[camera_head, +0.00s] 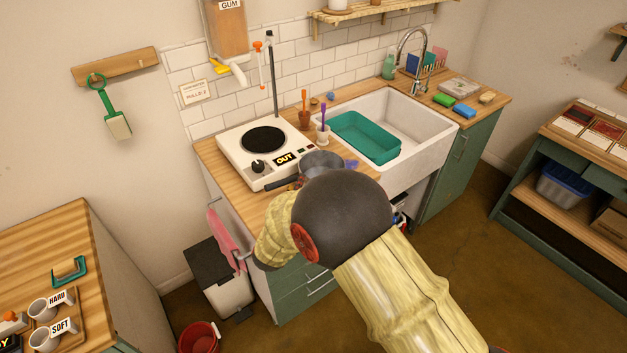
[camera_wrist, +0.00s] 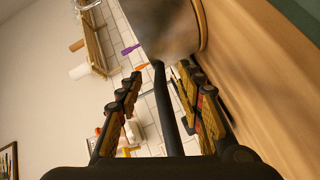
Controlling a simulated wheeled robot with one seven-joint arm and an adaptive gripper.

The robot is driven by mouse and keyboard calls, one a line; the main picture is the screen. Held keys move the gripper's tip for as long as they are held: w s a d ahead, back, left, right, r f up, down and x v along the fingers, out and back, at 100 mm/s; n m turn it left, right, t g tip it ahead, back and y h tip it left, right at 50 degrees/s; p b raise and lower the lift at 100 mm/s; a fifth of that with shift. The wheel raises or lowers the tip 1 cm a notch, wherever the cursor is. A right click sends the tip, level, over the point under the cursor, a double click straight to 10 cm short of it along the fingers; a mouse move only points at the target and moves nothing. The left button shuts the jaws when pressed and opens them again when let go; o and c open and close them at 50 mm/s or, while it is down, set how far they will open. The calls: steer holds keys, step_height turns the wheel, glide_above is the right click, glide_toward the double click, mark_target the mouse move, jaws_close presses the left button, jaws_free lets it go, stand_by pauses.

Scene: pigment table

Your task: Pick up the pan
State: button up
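The grey metal pan (camera_head: 322,162) sits on the wooden counter, just right of the hot plate. Its dark handle (camera_head: 283,184) points left, and my arm covers part of the pan. In the wrist view the pan body (camera_wrist: 170,28) is close ahead, and its dark handle (camera_wrist: 168,120) runs back between my fingers. My gripper (camera_wrist: 161,74) is open, with one finger on each side of the handle and a visible gap on the left side. The right finger is nearer the handle; I cannot tell if it touches. In the head view my gripper is hidden behind my arm.
The white hot plate (camera_head: 237,153) stands left of the pan. Cups with brushes (camera_head: 322,134) stand behind it. The white sink (camera_head: 437,150) with a teal tub (camera_head: 365,140) is to the right. A pink cloth (camera_head: 223,238) hangs at the counter's left end.

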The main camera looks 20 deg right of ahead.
steer(key=shift+x, duration=1.45)
steer(key=shift+c, duration=1.3)
steer(key=c, duration=0.4)
jaws_close()
steer(key=shift+s+f, duration=0.1)
steer(key=shift+f, duration=0.05)
